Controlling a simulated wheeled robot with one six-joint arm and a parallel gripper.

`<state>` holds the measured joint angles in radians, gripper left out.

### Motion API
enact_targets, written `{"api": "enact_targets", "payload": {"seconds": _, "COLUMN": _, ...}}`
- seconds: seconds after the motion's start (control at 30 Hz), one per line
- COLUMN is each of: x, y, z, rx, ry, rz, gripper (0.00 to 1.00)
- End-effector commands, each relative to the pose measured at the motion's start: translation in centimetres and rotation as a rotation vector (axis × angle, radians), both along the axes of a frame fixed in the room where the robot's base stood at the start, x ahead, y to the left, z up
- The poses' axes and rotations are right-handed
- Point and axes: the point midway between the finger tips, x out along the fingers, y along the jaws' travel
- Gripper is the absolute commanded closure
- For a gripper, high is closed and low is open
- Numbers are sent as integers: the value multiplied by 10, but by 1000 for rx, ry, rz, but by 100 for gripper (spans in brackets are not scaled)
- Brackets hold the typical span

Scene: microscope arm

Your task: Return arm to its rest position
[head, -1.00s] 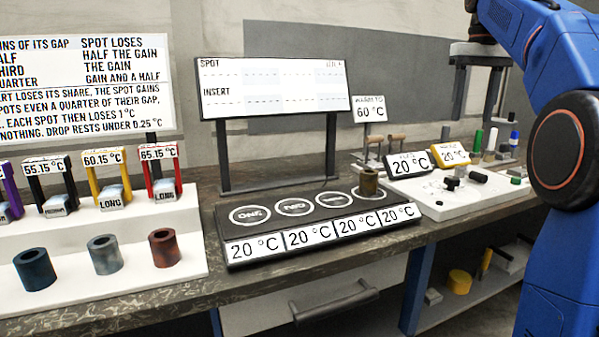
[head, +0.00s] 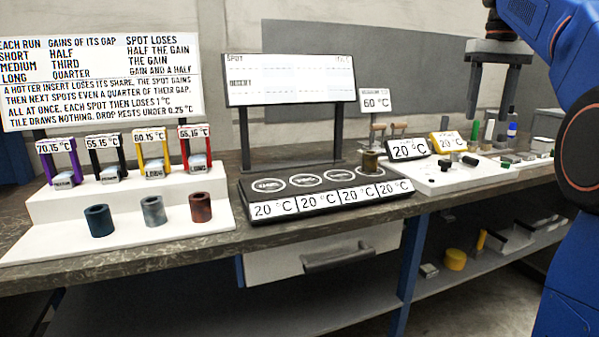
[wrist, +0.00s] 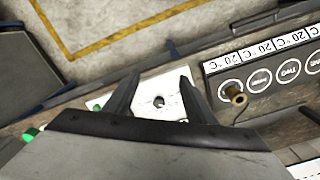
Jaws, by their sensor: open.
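Below the fingers lies a white board (wrist: 165,85) with a dark round spot. A brass-coloured hollow cylinder (head: 370,163) stands on the rightmost spot of the dark four-spot plate (head: 245,187). It also shows in the wrist view (wrist: 236,95), right of the fingers and apart from them.
Blue (head: 99,221), grey (head: 153,211) and red-brown (head: 201,208) hollow cylinders stand on a white stepped stand (head: 60,238) at left. A display board (head: 290,80) stands behind the plate. Floor shows below the worktop.

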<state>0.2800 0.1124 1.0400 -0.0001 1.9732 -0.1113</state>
Motion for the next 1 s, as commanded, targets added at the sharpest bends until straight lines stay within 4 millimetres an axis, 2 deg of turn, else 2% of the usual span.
{"api": "enact_targets", "payload": {"seconds": 0.27, "x": -17, "y": 16, "z": -11, "rx": -8, "ry": -29, "rz": 13, "gripper": 50}}
{"api": "enact_targets", "payload": {"seconds": 0.47, "x": -37, "y": 34, "z": -29, "rx": -14, "ry": -58, "rz": 27, "gripper": 50}}
{"api": "enact_targets", "payload": {"seconds": 0.77, "x": -93, "y": 72, "z": -87, "rx": -30, "ry": -138, "rz": 63, "gripper": 50}}
{"api": "enact_targets", "payload": {"seconds": 1.0, "x": -144, "y": 100, "z": -150, "rx": -36, "ry": -205, "rz": 91, "gripper": 50}}
